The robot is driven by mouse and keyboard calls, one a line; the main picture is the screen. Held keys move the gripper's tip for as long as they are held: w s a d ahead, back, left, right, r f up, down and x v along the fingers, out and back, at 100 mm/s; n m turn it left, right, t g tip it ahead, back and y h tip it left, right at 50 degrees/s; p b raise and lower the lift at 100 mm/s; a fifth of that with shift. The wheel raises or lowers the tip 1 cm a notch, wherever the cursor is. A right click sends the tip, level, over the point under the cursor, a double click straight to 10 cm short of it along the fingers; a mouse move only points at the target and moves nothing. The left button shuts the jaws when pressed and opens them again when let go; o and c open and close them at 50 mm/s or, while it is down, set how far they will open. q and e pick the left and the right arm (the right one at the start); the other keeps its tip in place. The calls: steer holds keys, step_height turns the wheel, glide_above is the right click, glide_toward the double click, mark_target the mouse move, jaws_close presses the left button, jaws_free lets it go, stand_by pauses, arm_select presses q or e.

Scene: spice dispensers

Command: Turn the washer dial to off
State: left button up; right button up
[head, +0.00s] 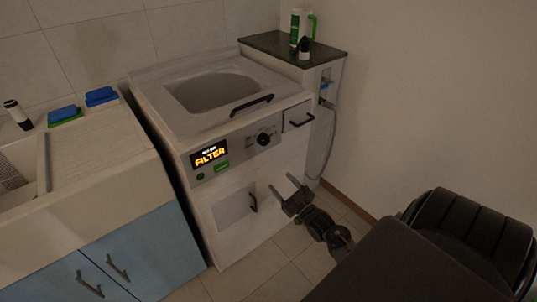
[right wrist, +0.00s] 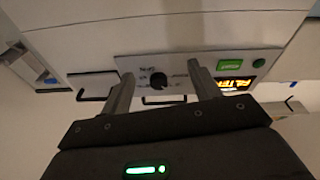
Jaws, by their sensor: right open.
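The washer (head: 175,118) is a white top-loading machine with an open round tub. Its black dial (head: 263,139) sits on the front control panel, right of a lit display reading FILTER (head: 209,154). My right gripper (head: 281,181) is open and empty in front of the washer, below and to the right of the dial. In the right wrist view, the dial (right wrist: 158,80) appears between the two fingers, beyond their tips and apart from them. Its pointer setting is too small to read. My left gripper is not in view.
A black handle (head: 252,105) is on the washer's top front edge. A small drawer (head: 298,118) is right of the dial, and a lower door handle (head: 252,198) is below. A blue cabinet with a sink stands left. A dark-topped side cabinet (head: 272,44) holds bottles.

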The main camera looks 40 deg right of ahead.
steer(key=n+t, duration=0.1)
steer(key=t, duration=0.1)
glide_toward(266, 143)
steer(key=shift+y, duration=0.4)
steer(key=x, duration=0.7)
steer(key=shift+w+d+r+p, duration=0.15)
steer(key=shift+w+p, duration=0.2)
steer(key=shift+w+r, duration=0.15)
steer(key=shift+w, duration=0.25)
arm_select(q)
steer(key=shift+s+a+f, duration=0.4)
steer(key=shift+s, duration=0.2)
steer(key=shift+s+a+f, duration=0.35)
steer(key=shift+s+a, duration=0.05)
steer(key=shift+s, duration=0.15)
arm_select(e)
steer(key=c, duration=1)
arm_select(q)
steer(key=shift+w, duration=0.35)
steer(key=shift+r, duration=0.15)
